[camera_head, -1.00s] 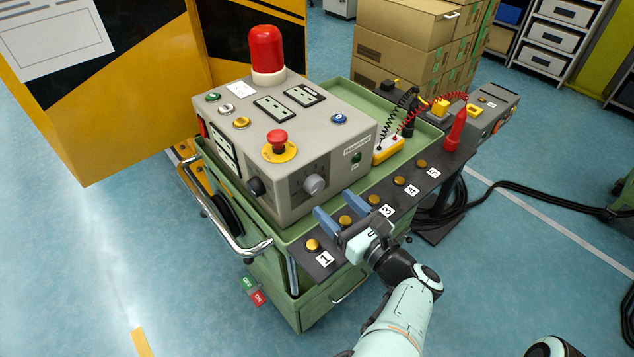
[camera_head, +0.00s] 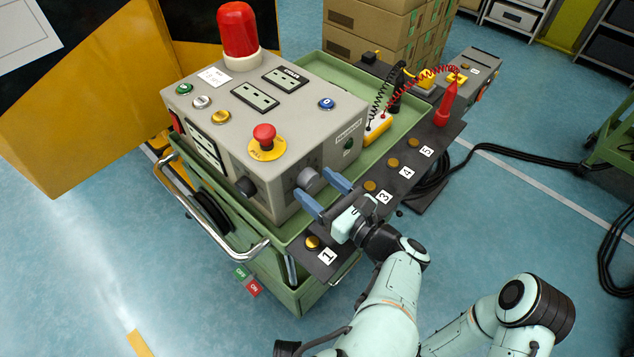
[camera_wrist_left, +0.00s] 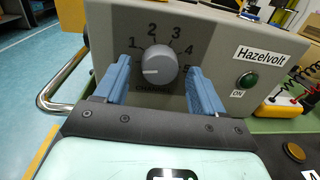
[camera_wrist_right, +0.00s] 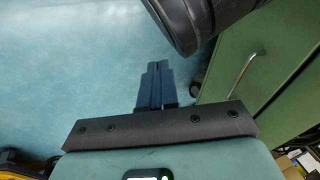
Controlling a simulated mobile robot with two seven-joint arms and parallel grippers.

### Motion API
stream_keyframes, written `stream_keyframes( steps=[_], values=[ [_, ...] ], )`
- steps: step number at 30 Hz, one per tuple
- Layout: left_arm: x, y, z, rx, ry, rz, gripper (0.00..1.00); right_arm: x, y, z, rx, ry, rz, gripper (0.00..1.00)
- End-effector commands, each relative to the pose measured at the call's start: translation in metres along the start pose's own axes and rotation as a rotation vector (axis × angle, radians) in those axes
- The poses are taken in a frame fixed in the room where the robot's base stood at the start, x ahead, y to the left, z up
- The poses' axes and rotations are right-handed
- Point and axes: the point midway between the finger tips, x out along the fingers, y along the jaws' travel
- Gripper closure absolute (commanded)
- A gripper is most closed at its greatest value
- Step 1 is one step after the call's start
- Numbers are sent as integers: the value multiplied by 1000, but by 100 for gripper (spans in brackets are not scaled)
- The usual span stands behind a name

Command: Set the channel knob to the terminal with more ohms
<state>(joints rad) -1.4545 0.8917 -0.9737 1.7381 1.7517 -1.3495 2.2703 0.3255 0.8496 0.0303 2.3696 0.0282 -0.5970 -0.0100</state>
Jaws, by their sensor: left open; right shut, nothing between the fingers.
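The channel knob (camera_head: 312,179) is a grey dial on the front of the grey console. In the left wrist view the knob (camera_wrist_left: 160,66) has numbers 1 to 5 around it, and its white mark points left, below the 1. My left gripper (camera_head: 322,191) is open, its blue fingers on either side of the knob, contact unclear. Brass terminals labelled 1 (camera_head: 313,242), 3 (camera_head: 370,187), 4 (camera_head: 393,163) and 5 (camera_head: 414,142) line a dark strip; terminal 2 is hidden by my left gripper. My right gripper (camera_wrist_right: 154,75) is shut and empty over the floor.
A red probe (camera_head: 446,106) stands upright beyond terminal 5. Coiled leads run from a yellow-and-white box (camera_head: 378,130) behind the strip. A red emergency button (camera_head: 265,135) sits on the console (camera_head: 235,115). A chrome handle (camera_head: 225,250) juts from the green cart.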

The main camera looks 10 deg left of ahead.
Motion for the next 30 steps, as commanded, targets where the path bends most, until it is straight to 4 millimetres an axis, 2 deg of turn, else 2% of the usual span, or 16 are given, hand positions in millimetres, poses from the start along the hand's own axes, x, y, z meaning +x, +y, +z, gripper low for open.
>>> stream_keyframes(
  steps=[5, 6, 11, 21, 30],
  values=[
    [0, 0, 0, 0, 0, 0, 31, 0, 0, 0, 0, 0, 0, 100],
    [0, 0, 0, 1, 0, 0, 34, 0, 0, 0, 0, 0, 0, 100],
    [0, 0, 0, 1, 0, 0, 86, 0, 0, 0, 0, 0, 0, 100],
    [1, 0, 1, 40, 3, 1, 87, -6, -5, -7, -4, 20, -9, 100],
    [1, 1, 3, 223, 16, 2, 87, -28, -12, 18, -10, -57, -14, 100]
  ],
)
